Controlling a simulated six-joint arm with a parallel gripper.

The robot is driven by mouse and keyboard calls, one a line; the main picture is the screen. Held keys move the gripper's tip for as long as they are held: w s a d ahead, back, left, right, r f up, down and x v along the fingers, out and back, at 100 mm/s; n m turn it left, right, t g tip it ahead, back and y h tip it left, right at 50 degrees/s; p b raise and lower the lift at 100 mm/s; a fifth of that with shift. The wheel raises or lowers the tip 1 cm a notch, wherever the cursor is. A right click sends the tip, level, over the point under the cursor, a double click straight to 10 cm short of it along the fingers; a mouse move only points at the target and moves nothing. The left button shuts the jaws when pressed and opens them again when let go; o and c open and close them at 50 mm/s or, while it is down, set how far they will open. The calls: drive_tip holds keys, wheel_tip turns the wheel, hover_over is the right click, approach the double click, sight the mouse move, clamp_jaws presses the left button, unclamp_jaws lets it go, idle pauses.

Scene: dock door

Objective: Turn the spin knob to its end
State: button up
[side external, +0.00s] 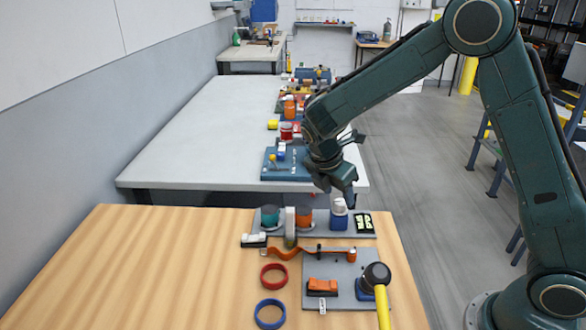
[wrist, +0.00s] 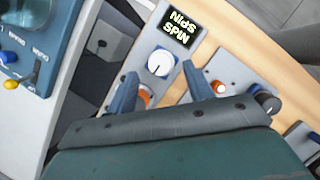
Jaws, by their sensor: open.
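The spin knob (wrist: 161,63) is white with a dark pointer line, on a blue base. In the side external view the knob (side external: 338,206) stands upright on a grey panel (side external: 322,230) near the wooden table's back edge. My gripper (side external: 345,190) is just above the knob there, with a small gap seeming to remain. In the wrist view my open gripper (wrist: 160,75) has one blue finger on each side, with the knob ahead between the tips. Nothing is held.
An orange knob (side external: 304,217) and a teal knob (side external: 270,217) stand left of the spin knob. The table's left is clear.

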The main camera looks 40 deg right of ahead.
sight(340, 201)
drive_tip(key=shift+x, duration=1.55)
drive_tip(key=c, duration=1)
